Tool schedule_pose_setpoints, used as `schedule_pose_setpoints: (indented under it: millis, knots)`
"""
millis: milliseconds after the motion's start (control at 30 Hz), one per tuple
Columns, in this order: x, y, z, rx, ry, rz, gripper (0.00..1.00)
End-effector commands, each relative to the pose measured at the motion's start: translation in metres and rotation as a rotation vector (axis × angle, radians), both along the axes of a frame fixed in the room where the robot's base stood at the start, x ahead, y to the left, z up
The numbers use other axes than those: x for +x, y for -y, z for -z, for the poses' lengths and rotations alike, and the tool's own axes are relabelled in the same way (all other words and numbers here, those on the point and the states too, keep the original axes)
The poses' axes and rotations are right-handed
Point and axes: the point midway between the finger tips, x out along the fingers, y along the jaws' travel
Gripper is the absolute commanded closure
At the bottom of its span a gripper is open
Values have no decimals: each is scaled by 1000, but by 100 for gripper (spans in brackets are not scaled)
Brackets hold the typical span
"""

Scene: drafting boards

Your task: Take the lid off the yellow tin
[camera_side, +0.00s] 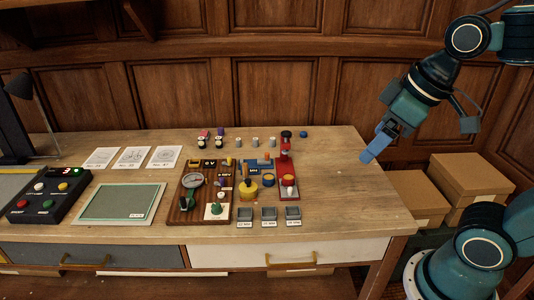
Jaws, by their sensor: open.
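A small round yellow tin (248,191) stands near the middle of the bench, just left of a blue round piece with a yellow rim (268,180). A thin upright brown piece rises at the tin's top. The tin's lid is too small here to tell apart from its body. My gripper (371,152) hangs in the air to the right of the tin, over the bench's right end, well clear of everything. It is open, with nothing seen between its blue fingers.
A red stand (288,172) rises right of the tin. A dark wooden board with tools (187,205) lies left of it. Several small grey trays (268,216) sit in front. A green board (122,204) and a button box (45,195) are farther left. The bench's right end (345,200) is bare.

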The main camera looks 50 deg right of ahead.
Motion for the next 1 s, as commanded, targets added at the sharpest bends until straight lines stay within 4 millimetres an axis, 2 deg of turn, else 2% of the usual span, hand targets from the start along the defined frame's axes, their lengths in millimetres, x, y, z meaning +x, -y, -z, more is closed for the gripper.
schedule_pose_setpoints:
  millis: [200, 500, 767, 1000]
  knots:
    - [44, 1, -13, -85, -56, -187, 21]
    - [109, 2, -17, -188, -128, -464, 21]
    - [167, 4, -7, -261, -186, -711, 21]
    - [220, 6, 15, -314, -233, -943, 21]
